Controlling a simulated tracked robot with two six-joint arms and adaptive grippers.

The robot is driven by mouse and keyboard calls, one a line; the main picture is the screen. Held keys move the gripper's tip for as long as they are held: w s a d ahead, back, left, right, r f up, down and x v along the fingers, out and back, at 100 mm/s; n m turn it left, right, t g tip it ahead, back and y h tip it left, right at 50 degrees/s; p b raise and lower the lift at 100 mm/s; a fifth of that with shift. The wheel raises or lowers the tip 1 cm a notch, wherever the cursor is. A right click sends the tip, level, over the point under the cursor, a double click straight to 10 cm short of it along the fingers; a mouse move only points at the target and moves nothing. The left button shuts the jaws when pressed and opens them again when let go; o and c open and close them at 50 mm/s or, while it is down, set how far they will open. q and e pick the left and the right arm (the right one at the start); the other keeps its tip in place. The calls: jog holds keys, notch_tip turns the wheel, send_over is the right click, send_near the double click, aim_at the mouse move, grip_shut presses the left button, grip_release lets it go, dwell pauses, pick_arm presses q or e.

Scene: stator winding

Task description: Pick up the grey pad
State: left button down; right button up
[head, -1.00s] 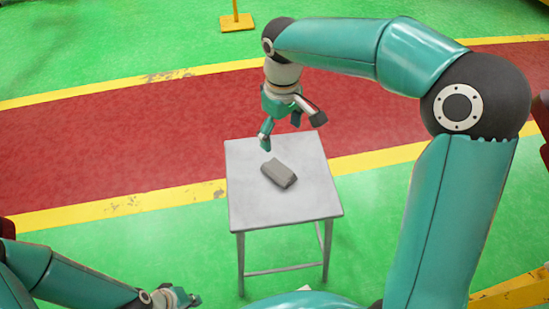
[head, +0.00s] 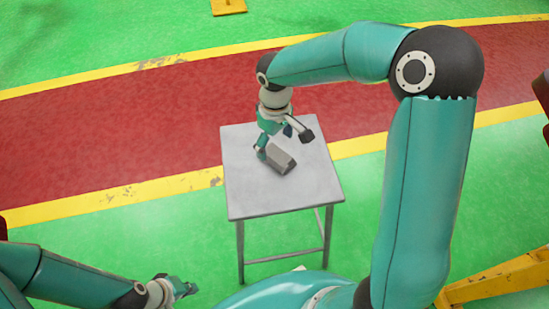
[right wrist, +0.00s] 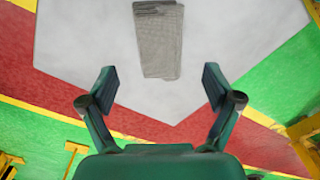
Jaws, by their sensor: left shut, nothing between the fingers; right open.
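The grey pad (head: 281,160) is a small block lying on a light grey table (head: 250,196). In the right wrist view the pad (right wrist: 159,40) lies beyond the fingertips, roughly centred between them. My right gripper (head: 276,142) is open and empty. It hangs over the table at the pad's upper left end in the head view, and one finger overlaps the pad's edge there. I cannot tell if it touches. Its two spread fingers show in the right wrist view (right wrist: 158,87). My left gripper (head: 188,288) is shut and empty, low at the left, away from the table.
The table top around the pad is bare. A yellow post base (head: 229,7) stands on the green floor at the back. A yellow frame (head: 500,278) is at the lower right. A red lane with yellow edges crosses behind the table.

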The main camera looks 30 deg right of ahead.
aim_at(277, 154)
jog(key=f, duration=0.5)
jog(key=shift+s+d+b, duration=0.2)
jog(key=shift+s+b, duration=0.1)
jog(key=shift+b, duration=0.05)
jog(key=shift+c, duration=0.3)
jog(key=c, duration=1.1)
